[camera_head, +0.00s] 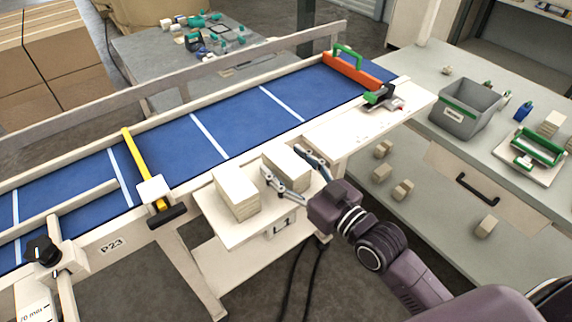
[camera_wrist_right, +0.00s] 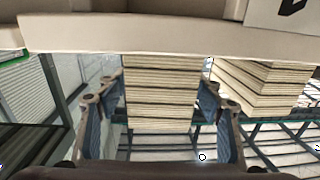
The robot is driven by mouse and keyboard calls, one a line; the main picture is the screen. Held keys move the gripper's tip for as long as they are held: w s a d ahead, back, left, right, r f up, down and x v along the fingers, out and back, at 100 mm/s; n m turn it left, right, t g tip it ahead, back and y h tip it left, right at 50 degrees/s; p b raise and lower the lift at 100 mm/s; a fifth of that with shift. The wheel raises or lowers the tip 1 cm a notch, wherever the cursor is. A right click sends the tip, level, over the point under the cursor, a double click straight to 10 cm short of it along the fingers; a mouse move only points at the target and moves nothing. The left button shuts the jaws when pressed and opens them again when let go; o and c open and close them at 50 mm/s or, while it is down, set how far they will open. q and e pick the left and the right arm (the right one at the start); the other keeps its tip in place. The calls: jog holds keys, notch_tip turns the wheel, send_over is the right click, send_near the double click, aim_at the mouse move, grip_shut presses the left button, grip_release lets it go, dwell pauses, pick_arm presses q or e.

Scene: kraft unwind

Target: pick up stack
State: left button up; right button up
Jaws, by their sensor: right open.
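Two stacks of pale flat pieces stand side by side on a small white shelf (camera_head: 213,222) at the conveyor's near side. The right stack (camera_head: 286,165) is at the fingers of my right gripper (camera_head: 284,163). The gripper is open, with one finger on each side of this stack. In the right wrist view the same stack (camera_wrist_right: 160,98) stands between the two fingers, with gaps on both sides. The left stack (camera_head: 236,193) is clear of the gripper and shows at the right of the wrist view (camera_wrist_right: 260,85). My left gripper is not in view.
The blue conveyor belt (camera_head: 190,145) runs behind the shelf, with a yellow bar (camera_head: 141,165) across it and an orange bar (camera_head: 351,74) at its far end. A grey bin (camera_head: 466,105) stands on the right bench. Small blocks (camera_head: 402,190) lie on the lower surface at right.

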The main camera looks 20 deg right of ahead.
jog(key=shift+c, duration=0.4)
jog(key=c, duration=1.2)
jog(key=shift+r, duration=0.1)
jog(key=shift+c, duration=0.3)
